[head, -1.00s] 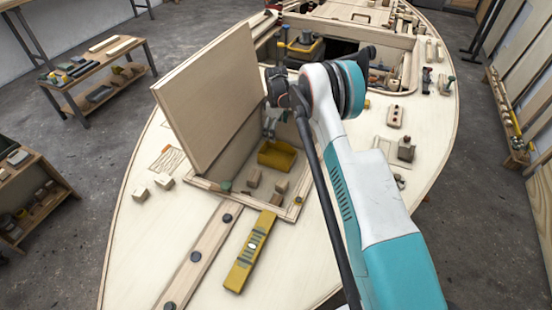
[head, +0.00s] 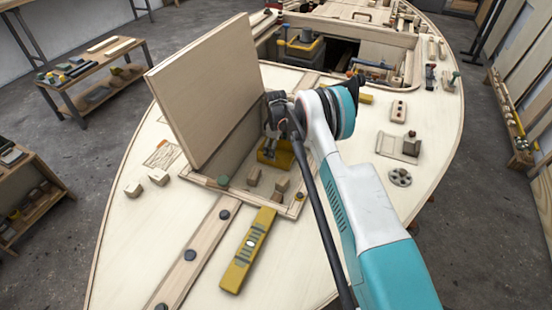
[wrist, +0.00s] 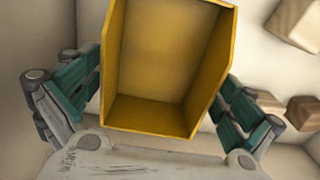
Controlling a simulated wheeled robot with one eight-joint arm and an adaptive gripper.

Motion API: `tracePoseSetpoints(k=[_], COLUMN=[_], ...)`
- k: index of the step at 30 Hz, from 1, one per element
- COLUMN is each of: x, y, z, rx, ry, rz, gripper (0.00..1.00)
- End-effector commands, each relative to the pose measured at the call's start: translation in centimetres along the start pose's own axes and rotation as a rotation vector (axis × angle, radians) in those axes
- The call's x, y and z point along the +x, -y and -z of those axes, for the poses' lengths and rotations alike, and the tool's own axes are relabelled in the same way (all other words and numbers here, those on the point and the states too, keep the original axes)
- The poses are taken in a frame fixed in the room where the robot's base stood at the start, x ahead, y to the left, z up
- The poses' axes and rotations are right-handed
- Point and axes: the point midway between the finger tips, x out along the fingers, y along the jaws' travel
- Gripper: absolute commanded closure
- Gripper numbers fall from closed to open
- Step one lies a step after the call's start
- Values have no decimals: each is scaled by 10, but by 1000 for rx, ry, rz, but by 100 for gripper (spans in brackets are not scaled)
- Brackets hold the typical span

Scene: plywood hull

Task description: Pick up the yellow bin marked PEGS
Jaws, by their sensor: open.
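The yellow bin (head: 282,155) sits inside the open hatch in the plywood deck, partly covered by my gripper in the head view. In the wrist view the bin (wrist: 165,50) is open-topped and looks empty, and its upper end runs out of the picture. No PEGS marking is readable. My gripper (head: 265,155) is down in the hatch at the bin. In the wrist view its green-padded fingers (wrist: 160,85) are open, one on each side of the bin. The left finger is close to the wall; whether either touches cannot be told.
The raised hatch lid (head: 205,95) stands just left of the opening. Wooden blocks (head: 281,184) lie in the hatch near the bin; some show at the right in the wrist view. A yellow level (head: 248,250) lies on the deck in front. Another opening lies farther back.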

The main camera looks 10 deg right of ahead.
Motion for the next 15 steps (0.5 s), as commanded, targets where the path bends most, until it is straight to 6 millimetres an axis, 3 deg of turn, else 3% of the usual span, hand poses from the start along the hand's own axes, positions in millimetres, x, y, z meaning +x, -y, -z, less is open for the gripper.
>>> tracePoseSetpoints(k=[7,12,15], x=[2,2,2], y=[0,0,0], z=[0,0,0], rx=[0,0,0], ry=[0,0,0], rz=[0,0,0], gripper=[0,34,34])
